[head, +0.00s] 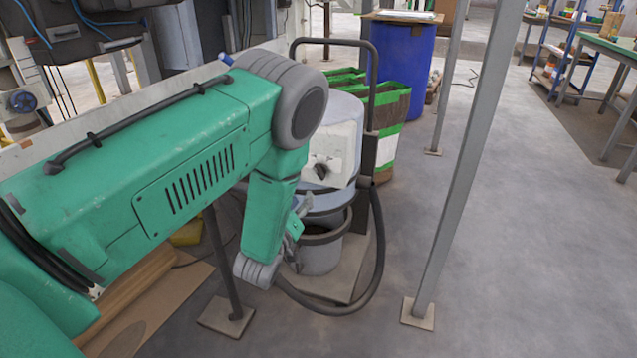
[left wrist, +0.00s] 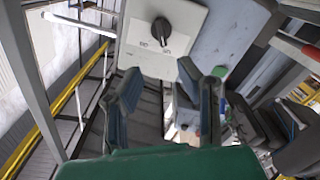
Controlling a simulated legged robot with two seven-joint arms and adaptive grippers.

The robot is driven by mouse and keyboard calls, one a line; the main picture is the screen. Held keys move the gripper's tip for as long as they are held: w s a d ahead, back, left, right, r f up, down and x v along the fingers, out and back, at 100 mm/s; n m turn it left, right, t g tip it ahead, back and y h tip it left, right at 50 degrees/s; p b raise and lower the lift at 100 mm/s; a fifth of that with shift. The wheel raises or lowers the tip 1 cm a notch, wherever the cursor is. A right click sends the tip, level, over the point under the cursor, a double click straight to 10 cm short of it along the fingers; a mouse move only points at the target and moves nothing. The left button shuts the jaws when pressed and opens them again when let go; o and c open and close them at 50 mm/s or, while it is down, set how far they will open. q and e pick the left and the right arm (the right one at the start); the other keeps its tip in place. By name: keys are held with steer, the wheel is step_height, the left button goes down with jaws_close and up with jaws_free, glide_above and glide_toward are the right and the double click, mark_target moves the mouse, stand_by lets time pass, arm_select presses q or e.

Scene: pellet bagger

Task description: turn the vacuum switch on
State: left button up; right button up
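The vacuum (head: 322,255) stands behind my left arm, which hides part of it. Its pale switch box (head: 335,145) carries a black rotary knob (head: 321,171) on its front. In the left wrist view the pale switch plate (left wrist: 185,22) is at the top, with the black knob (left wrist: 161,30) and small dark marks below it. My left gripper (head: 302,208) is just below the switch box in the head view. In the left wrist view its fingers (left wrist: 165,76) are spread apart and empty, and the knob appears beyond their tips, apart from them. My right gripper is not in view.
A black hose (head: 375,250) loops on the vacuum's right side, and a dark handle frame (head: 333,42) rises behind it. A grey post (head: 468,150) stands to the right. Green-and-brown bags (head: 390,120) and a blue drum (head: 402,68) are behind.

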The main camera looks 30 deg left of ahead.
arm_select(q)
steer(key=b, duration=0.1)
glide_toward(318, 174)
steer(key=w+a, duration=0.1)
steer(key=w, duration=0.1)
steer(key=x, duration=0.2)
steer(key=b+x, duration=0.1)
steer(key=x, duration=0.1)
steer(key=b+x, duration=0.1)
steer(key=x, duration=0.1)
steer(key=shift+w+d+r, duration=0.1)
steer(key=shift+w+d, duration=0.2)
steer(key=shift+w+a, duration=0.15)
steer(key=shift+w, duration=0.05)
steer(key=shift+a, duration=0.15)
jaws_close()
